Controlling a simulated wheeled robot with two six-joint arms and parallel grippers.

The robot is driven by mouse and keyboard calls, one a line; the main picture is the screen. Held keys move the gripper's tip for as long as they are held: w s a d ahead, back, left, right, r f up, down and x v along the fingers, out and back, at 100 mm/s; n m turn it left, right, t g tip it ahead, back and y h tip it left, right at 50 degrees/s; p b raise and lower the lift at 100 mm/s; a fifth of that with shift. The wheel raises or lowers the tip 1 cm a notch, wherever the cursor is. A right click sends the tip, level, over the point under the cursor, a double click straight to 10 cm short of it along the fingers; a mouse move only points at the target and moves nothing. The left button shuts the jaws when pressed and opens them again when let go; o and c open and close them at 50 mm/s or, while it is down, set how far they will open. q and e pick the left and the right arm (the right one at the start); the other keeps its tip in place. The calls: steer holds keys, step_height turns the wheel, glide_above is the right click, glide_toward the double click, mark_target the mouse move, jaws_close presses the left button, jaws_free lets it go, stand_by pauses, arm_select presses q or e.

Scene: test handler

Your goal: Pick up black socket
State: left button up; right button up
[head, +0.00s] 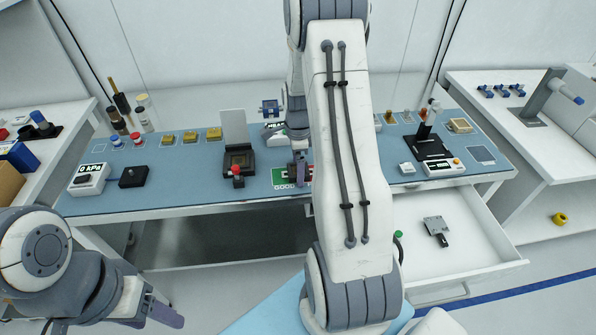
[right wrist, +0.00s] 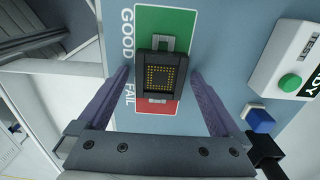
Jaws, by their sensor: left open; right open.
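The black socket (right wrist: 162,73), a dark square block with rows of gold contacts, lies on the green and red GOOD/FAIL mat (right wrist: 165,20) in the right wrist view. My right gripper (right wrist: 160,75) is open, with one finger on each side of the socket and a gap to both. In the head view the right arm hides most of this spot, and only part of the green mat (head: 279,177) shows beside the gripper. My left gripper (head: 172,312) is open and empty at the lower left, off the table.
A black fixture with a raised lid (head: 240,160) and a red knob stands left of the mat. A 0 kPa gauge (head: 90,178) sits farther left. An open drawer (head: 475,245) holding a grey part (head: 437,226) juts out at right. A white box with a green button (right wrist: 290,82) is beside the mat.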

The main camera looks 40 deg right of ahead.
steer(key=c, duration=1.4)
steer(key=shift+r, duration=0.1)
